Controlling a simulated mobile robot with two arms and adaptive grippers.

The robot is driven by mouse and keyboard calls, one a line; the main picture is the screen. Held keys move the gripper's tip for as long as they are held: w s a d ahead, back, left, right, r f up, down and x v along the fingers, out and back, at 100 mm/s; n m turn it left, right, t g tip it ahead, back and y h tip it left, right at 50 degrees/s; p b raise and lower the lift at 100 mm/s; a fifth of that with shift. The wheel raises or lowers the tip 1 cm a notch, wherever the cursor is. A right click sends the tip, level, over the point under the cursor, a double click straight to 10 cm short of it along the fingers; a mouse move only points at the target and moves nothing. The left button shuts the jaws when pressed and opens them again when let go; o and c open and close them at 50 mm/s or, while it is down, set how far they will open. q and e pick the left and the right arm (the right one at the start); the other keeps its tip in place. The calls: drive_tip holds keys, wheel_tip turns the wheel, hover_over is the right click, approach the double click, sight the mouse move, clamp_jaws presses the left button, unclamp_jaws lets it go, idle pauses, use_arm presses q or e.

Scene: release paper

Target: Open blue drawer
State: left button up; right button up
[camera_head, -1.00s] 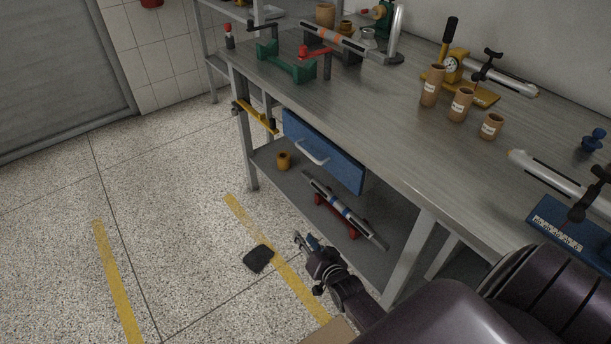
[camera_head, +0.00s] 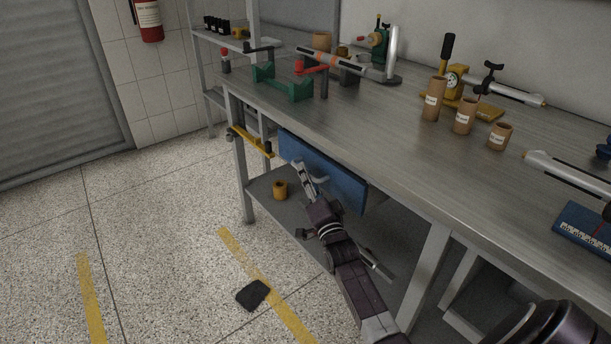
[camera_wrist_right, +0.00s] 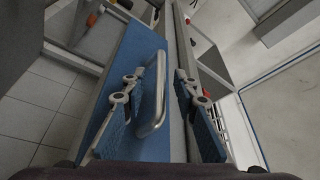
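The blue drawer (camera_head: 340,184) hangs under the front edge of the workbench. Its front sits close under the tabletop, and no open interior shows. Its metal handle is partly hidden by my right gripper (camera_head: 304,180) in the head view. In the right wrist view, the handle (camera_wrist_right: 159,90) stands out from the blue drawer front (camera_wrist_right: 122,65). There my right gripper (camera_wrist_right: 160,118) is open, with one blue-padded finger on each side of the handle. I cannot tell whether either finger touches it. My left gripper is not in view.
The workbench top (camera_head: 400,165) holds brown cups (camera_head: 464,115), a green stand (camera_head: 283,85) and several tools. A yellow clamp (camera_head: 250,141) sits on the bench side. A brown cup (camera_head: 280,190) stands on the lower shelf. A black object (camera_head: 253,294) lies on the open floor.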

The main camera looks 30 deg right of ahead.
drive_tip(key=shift+w+d+r, duration=0.1)
drive_tip(key=shift+w+d, duration=0.05)
drive_tip(key=shift+w, duration=0.4)
clamp_jaws()
